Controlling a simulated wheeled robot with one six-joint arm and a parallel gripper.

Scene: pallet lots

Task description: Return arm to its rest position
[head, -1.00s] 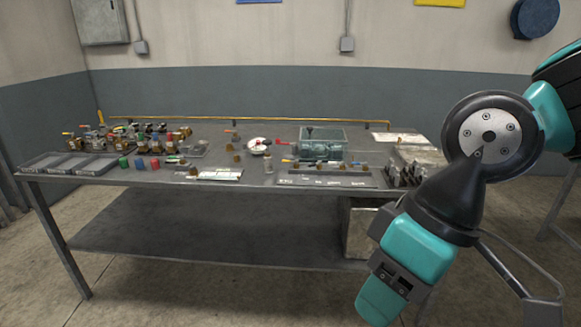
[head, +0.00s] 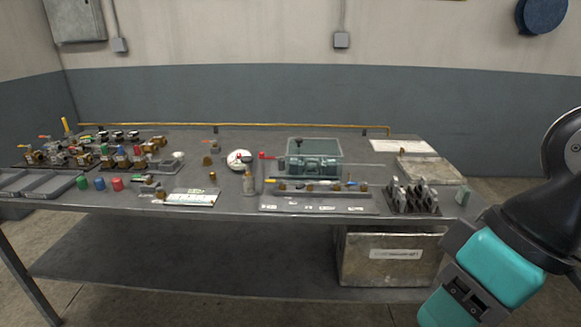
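My arm, teal and black, shows at the right edge of the head view, in front of the right end of the workbench (head: 235,206). It is bent downward, and its lower part runs out of the bottom of the picture. My gripper's fingers are not visible, so I cannot see whether it holds anything. No part of the arm in view touches the bench or the things on it.
The bench carries a clear teal bin (head: 313,158), a labelled rack (head: 318,201), a dark holder of grey parts (head: 413,197), grey trays (head: 35,184) and several valves. A metal box (head: 391,258) sits on the lower shelf. Floor shows in front.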

